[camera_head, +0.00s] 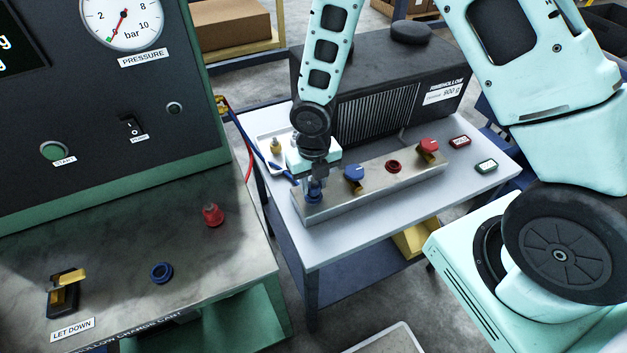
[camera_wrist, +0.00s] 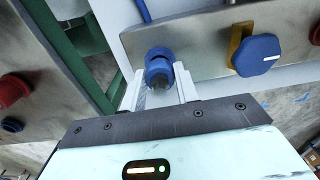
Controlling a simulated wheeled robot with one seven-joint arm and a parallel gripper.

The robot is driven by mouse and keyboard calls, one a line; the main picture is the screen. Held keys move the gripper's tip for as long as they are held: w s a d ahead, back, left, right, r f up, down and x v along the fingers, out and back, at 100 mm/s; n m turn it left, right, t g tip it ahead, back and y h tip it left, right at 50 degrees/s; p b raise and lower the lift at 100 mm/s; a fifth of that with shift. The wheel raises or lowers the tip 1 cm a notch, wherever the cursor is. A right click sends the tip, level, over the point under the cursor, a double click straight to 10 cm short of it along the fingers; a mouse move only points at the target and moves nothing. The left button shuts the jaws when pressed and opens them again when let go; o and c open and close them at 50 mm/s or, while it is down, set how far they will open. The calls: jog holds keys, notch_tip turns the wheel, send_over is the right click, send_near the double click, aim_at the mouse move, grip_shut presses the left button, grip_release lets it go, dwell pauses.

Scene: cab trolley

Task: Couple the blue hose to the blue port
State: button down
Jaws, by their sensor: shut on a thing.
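My gripper (camera_head: 316,182) is shut on the blue hose's coupling (camera_wrist: 159,70), which sits between the two fingers in the wrist view. The fingers also show there (camera_wrist: 160,86). The blue hose (camera_head: 262,150) runs from the upper left down to the gripper in the head view. The coupling is at the left end of the metal block (camera_head: 335,194) on the trolley. The blue port is not clearly seen apart from the coupling, fingers and hose end. I cannot tell whether the coupling is seated or only touching.
A blue valve handle (camera_head: 354,173) stands just right of the gripper on the block. Further right are a red port (camera_head: 393,166) and a red handle (camera_head: 428,146). A black unit (camera_head: 380,90) stands behind. A cart with a blue ring (camera_head: 161,272) is at left.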

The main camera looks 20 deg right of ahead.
jog(key=shift+f+b, duration=0.3)
jog(key=shift+f, duration=0.2)
dwell(0.5)
jog(key=c, duration=1)
grip_release()
jog(key=shift+o, duration=0.2)
notch_tip(320, 180, up, 17)
jog(key=p, duration=0.2)
jog(key=shift+r, duration=0.2)
jog(key=o, duration=1)
jog(key=shift+c, duration=0.2)
jog(key=shift+r, duration=0.1)
